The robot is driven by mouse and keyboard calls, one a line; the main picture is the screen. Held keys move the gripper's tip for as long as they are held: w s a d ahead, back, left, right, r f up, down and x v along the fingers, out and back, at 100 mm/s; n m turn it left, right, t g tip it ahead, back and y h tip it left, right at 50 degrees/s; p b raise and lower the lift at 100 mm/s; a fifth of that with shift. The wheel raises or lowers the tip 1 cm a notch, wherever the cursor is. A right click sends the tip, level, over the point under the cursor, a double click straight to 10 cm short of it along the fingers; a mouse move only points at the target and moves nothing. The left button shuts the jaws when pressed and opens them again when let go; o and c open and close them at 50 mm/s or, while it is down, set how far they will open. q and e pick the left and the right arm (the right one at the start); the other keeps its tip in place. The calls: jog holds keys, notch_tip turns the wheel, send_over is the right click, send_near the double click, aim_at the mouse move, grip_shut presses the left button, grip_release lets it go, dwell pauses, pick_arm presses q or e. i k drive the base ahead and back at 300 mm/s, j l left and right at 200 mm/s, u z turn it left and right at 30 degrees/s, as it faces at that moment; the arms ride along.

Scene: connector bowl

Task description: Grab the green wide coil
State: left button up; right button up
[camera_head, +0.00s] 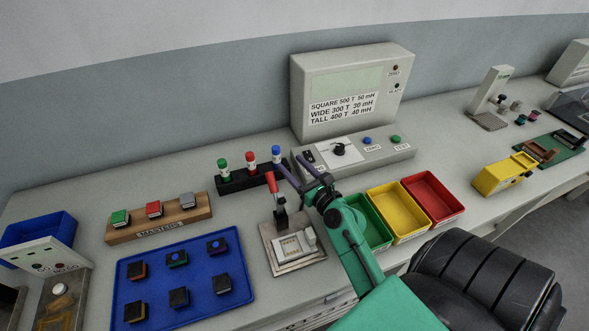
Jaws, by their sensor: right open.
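A blue tray (199,315) at the lower left holds several small dark-topped coils in two rows. A coil in its back row (177,259) shows some green at its sides; I cannot tell from here which coil is wide. A green-topped block (121,218) stands at the left end of the wooden rack marked MASTERS (158,231). My right gripper (285,161) is open and empty, to the right of the tray, near the upright markers. Its arm comes in from the lower right. My left gripper is out of view.
Green, red and blue markers (250,159) stand in a black holder. A lever fixture (283,225) stands between tray and arm. Green, yellow and red bins (430,199) lie right of my arm. A tester (352,90) is at the back.

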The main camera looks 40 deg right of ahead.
aim_at(178, 259)
jog(key=k, duration=1.5)
